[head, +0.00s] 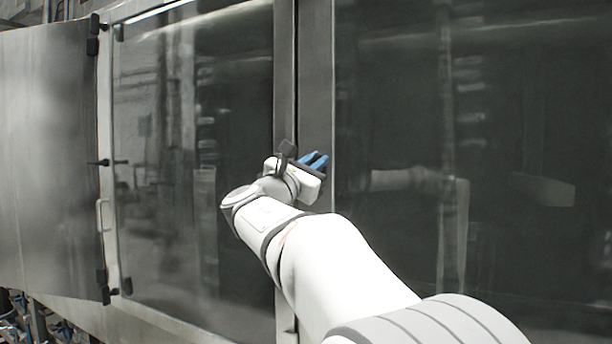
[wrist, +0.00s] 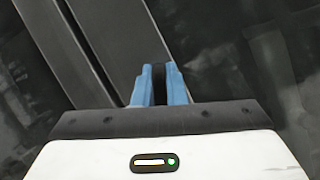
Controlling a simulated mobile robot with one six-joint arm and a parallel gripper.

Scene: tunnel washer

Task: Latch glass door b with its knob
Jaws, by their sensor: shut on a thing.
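My gripper (head: 315,160) has blue fingers and is at the steel post between two glass doors. In the wrist view, the blue fingers (wrist: 160,84) are shut on a small dark piece (wrist: 159,82), which looks like a knob; the fingers hide most of it. The left glass door (head: 200,110) and the right glass door (head: 480,120) both look closed in their frames. I cannot tell from any marking which one is door b. In the head view, my gripper hides the knob.
A steel panel (head: 45,150) stands at the far left, with black hinges (head: 93,47) and a light pull handle (head: 103,215) near its right edge. A small dark knob (head: 99,162) shows there too. Blue and dark pipework (head: 18,315) is at lower left.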

